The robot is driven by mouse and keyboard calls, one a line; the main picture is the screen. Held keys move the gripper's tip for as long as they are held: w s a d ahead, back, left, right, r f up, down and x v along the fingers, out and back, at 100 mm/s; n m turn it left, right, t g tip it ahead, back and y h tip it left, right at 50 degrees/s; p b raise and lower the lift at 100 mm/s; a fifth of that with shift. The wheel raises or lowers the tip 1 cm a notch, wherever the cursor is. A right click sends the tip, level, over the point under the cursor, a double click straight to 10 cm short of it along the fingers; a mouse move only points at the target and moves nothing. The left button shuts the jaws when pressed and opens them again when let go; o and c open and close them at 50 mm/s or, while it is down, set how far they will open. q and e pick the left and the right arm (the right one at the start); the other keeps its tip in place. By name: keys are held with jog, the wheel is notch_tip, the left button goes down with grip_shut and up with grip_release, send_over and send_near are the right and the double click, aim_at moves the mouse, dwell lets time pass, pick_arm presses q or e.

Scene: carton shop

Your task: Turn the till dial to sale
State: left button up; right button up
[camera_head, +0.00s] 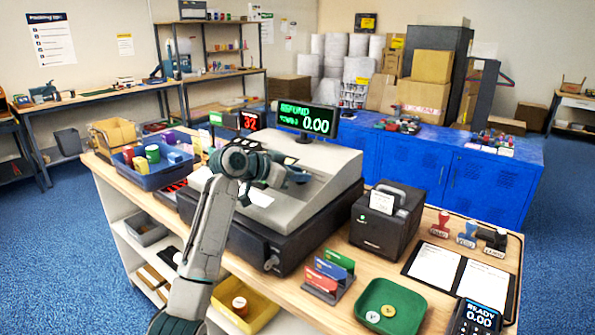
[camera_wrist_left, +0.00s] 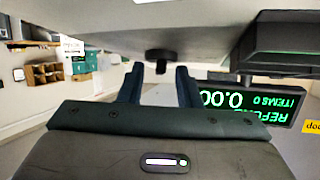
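The till (camera_head: 315,165) is a pale grey register on a black cash drawer (camera_head: 275,245), standing on the wooden counter. Its raised display (camera_head: 308,119) reads REFUND and 0.00 in green; it also shows upside down in the left wrist view (camera_wrist_left: 250,101). A small black knob, apparently the till dial (camera_wrist_left: 159,58), sticks out from a grey surface in the left wrist view. My left gripper (camera_wrist_left: 159,75) is open, its dark fingers apart, with the knob ahead between the tips. In the head view, my left gripper (camera_head: 290,175) is at the till and hides the dial. My right gripper is not in view.
A blue bin (camera_head: 153,172) with coloured items stands left of the till. A black receipt printer (camera_head: 386,222), a card stand (camera_head: 328,275), a green tray (camera_head: 391,306) and stamps (camera_head: 467,236) are to its right. A card reader (camera_head: 475,317) sits at the front right.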

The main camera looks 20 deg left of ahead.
pick_arm(q)
jog(key=shift+w+d+f, duration=0.1)
jog(key=c, duration=0.6)
jog(key=shift+d+n+t+y+p, duration=0.15)
jog(key=shift+n+t+y+p, duration=0.25)
jog(key=shift+n+y+p, duration=0.3)
jog(key=n+t+y+p, duration=0.1)
jog(key=n+y+p, duration=0.1)
jog(key=p, duration=0.1)
jog(key=n+y+p, duration=0.2)
jog(key=n+p, duration=0.1)
jog(key=shift+d+r+n+t+y, duration=0.2)
jog(key=shift+n+t+y, duration=0.1)
jog(key=shift+t, duration=0.1)
jog(key=shift+a+f+n+y+p, duration=0.1)
jog(key=shift+f+n+y+p, duration=0.1)
jog(key=shift+n+y+p, duration=0.7)
jog(key=o, duration=0.6)
